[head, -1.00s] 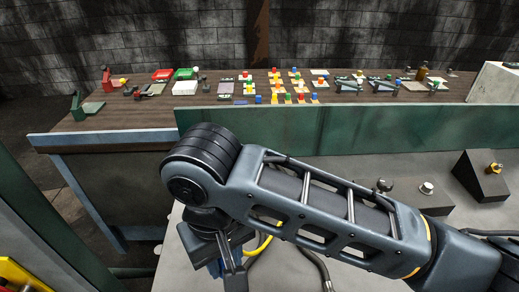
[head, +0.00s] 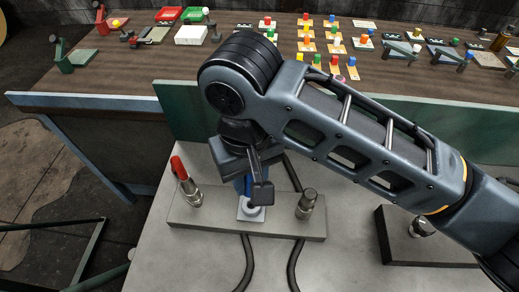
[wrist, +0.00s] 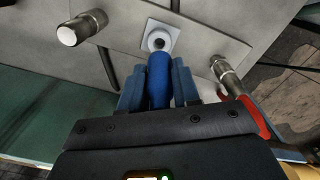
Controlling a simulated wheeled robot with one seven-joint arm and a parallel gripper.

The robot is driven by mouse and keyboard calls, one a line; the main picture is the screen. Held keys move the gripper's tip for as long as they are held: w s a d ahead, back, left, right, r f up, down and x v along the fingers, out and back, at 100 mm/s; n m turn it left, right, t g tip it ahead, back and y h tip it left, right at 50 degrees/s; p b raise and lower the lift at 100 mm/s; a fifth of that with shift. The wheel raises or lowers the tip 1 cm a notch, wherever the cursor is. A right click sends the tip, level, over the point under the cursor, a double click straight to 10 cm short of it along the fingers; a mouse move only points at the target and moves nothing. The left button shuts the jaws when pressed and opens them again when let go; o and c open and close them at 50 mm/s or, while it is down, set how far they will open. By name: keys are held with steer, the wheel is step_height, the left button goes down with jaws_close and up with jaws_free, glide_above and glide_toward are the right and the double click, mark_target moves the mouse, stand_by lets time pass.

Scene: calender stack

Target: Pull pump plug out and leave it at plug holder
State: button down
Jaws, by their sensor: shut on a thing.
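My gripper (wrist: 157,88) is shut on a blue cylindrical plug (wrist: 159,78), one finger on each side of it. The plug points at a round white socket (wrist: 158,42) with a dark centre on a pale square plate (wrist: 171,29). I cannot tell whether its tip is inside the socket or just in front of it. In the head view my gripper (head: 248,180) points down over the same socket (head: 250,210), and only a little of the blue plug shows. The plate sits on a grey block (head: 285,228). I cannot identify the plug holder.
A red-handled metal fitting (head: 186,180) stands left of the socket and a metal fitting (head: 306,203) stands right of it, both close to my gripper. Dark hoses (head: 243,262) run below the block. A green barrier (head: 185,115) and a cluttered table (head: 140,70) lie behind.

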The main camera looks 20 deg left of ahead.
steer(key=shift+w, duration=0.1)
steer(key=shift+r, duration=0.2)
steer(key=shift+f+b, duration=0.75)
steer(key=shift+f, duration=1.25)
steer(key=c, duration=1.4)
jaws_free()
jaws_close()
steer(key=shift+p, duration=0.35)
